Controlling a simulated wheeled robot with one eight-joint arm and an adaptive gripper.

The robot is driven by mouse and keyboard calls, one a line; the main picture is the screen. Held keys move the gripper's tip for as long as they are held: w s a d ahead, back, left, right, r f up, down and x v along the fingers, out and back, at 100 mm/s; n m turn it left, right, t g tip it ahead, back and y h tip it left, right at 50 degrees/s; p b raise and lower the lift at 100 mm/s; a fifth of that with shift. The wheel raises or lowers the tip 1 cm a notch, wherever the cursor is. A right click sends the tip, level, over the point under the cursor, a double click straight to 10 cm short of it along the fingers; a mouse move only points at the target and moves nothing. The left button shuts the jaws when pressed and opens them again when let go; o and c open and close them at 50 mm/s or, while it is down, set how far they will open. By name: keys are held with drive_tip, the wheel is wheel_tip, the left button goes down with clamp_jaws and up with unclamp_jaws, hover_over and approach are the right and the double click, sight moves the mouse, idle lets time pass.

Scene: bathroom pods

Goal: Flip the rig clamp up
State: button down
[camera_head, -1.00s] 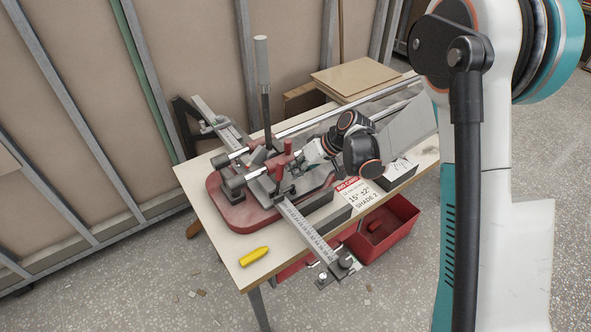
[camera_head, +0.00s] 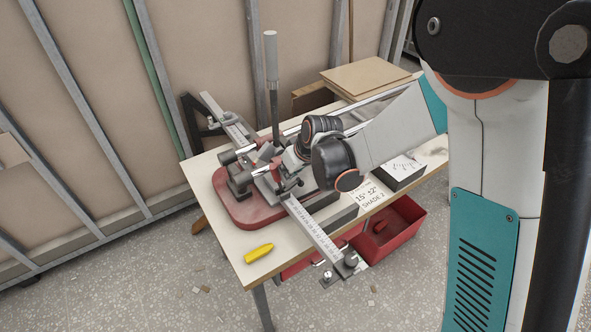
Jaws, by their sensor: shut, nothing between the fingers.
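The rig (camera_head: 245,212) stands on the wooden table, with a red base, chrome rails and a ruled metal bar (camera_head: 318,235) reaching over the front edge. A tall lever with a grey grip (camera_head: 271,58) stands upright at its back. Red clamp parts (camera_head: 266,152) show near the rig's middle, partly hidden by my wrist. My gripper (camera_head: 287,178) is at the rig's middle, beside the red parts and small dark fittings; its fingers are small and partly hidden. It is shut with nothing held. I cannot tell whether it touches the clamp.
A yellow object (camera_head: 258,253) lies at the table's front left corner. A red bin (camera_head: 390,232) is below the front edge. Boards (camera_head: 364,76) lie at the back right. A stud wall (camera_head: 90,100) stands behind the table.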

drive_tip(key=s+a+f+n+t+h+b, duration=0.2)
drive_tip(key=s+a+f+t+h+b, duration=0.1)
drive_tip(key=a+b, duration=0.4)
drive_tip(key=shift+s+a+f+t+h+b, duration=0.4)
drive_tip(key=shift+s+f+h, duration=0.25)
drive_tip(key=shift+s+h, duration=0.45)
drive_tip(key=shift+s+a, duration=0.1)
drive_tip(key=shift+s, duration=0.05)
